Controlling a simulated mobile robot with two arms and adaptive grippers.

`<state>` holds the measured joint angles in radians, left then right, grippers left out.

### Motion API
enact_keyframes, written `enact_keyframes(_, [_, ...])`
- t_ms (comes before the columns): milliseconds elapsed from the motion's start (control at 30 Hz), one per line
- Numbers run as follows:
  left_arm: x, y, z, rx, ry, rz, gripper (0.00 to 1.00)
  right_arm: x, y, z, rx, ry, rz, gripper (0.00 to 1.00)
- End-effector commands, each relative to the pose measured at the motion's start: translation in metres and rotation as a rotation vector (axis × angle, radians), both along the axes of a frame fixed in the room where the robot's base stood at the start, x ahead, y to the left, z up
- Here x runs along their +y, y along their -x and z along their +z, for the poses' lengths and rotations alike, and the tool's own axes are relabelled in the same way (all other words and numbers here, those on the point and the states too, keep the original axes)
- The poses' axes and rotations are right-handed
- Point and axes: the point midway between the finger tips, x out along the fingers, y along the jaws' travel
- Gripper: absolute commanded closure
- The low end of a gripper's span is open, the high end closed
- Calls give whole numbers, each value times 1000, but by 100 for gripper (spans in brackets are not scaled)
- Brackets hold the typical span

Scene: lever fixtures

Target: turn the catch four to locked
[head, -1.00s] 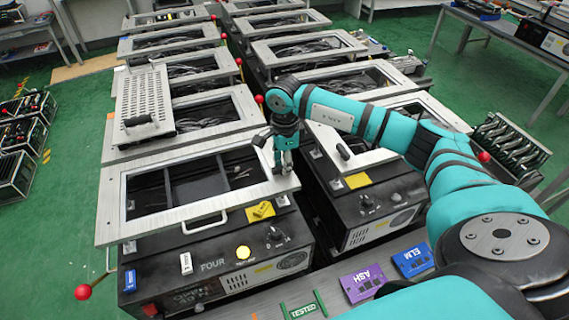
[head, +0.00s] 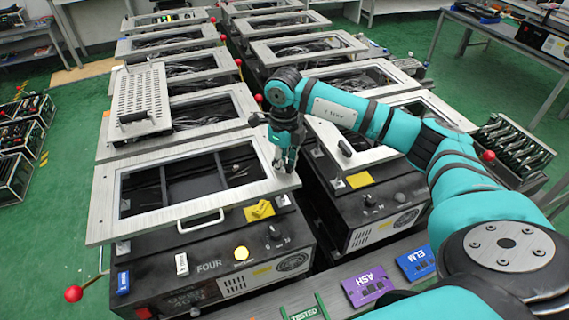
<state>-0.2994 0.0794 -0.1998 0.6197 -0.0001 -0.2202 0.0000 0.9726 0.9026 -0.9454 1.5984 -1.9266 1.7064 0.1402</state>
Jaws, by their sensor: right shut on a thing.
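The fixture marked FOUR (head: 209,265) stands nearest in front, a dark box with a grey framed lid (head: 150,222) over it. My right gripper (head: 285,167) is at the right edge of this lid, pointing down. Its fingers are shut on a small part there, which looks like the catch; the fingers hide most of it, so I cannot read its position. A yellow tag (head: 261,210) lies just below the gripper on the box. A black knob (head: 275,232) and a yellow round button (head: 241,253) are on the front panel. My left gripper is out of view.
A red ball-ended lever (head: 74,293) sticks out at the left of the near box. A neighbouring box (head: 380,210) stands close on the right. Purple ASH (head: 367,286) and blue ELM (head: 415,262) plates lie on the front ledge. Green floor (head: 50,225) is open at left.

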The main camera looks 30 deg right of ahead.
Motion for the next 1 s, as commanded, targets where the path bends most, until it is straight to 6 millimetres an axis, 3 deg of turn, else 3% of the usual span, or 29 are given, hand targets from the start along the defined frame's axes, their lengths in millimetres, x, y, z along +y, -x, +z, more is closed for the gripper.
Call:
enact_keyframes(500, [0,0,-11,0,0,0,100,3,0,0,-2,0,-455,100])
enact_keyframes(1000, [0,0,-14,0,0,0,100,4,0,1,-3,-1,-657,100])
